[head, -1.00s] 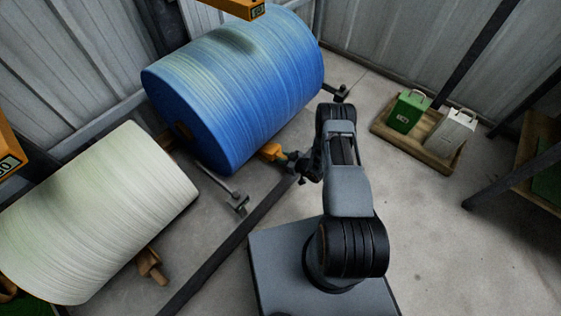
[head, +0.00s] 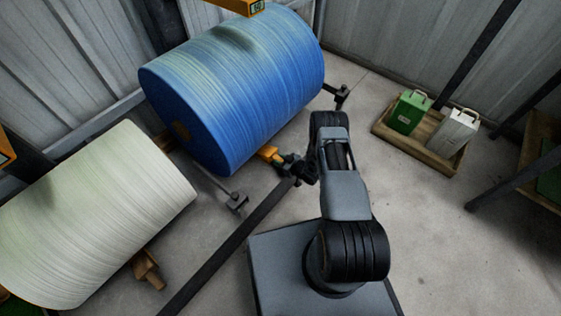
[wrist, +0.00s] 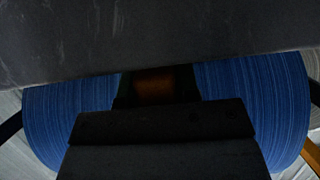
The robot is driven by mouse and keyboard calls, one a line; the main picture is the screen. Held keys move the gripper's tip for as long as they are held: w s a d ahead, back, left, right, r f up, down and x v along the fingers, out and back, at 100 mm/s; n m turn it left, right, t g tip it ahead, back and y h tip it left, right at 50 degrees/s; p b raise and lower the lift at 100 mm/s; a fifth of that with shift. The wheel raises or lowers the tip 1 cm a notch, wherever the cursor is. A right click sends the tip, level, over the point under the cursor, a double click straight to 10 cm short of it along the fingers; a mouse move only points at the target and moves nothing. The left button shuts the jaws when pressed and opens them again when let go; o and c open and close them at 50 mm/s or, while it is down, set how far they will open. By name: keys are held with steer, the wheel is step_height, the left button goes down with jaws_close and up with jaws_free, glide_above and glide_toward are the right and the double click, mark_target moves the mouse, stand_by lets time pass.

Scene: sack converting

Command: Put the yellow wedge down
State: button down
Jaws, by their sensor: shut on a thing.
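The yellow wedge (head: 268,153) is a small orange-yellow block in the head view, low at the near side of the big blue roll (head: 235,85). My gripper (head: 279,158) is shut on it at the end of my outstretched arm, and my wrist hides part of it. I cannot tell whether the wedge touches the roll or the floor. In the wrist view the dark gripper parts (wrist: 160,125) block the middle, and the blue roll (wrist: 55,115) shows behind them.
A dark floor rail (head: 232,245) runs below my gripper. A pale roll (head: 95,215) lies at left with a brown wooden piece (head: 146,268) beside it. Grey floor between is clear.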

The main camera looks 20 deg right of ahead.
steer(key=c, duration=0.8)
jaws_free()
steer(key=shift+c, duration=0.2)
steer(key=shift+s+d+r+p, duration=0.1)
steer(key=shift+r+p, duration=0.15)
steer(key=shift+p, duration=0.15)
steer(key=p+v, duration=0.3)
steer(key=v, duration=0.8)
steer(key=shift+s+d, duration=0.2)
steer(key=shift+s, duration=0.1)
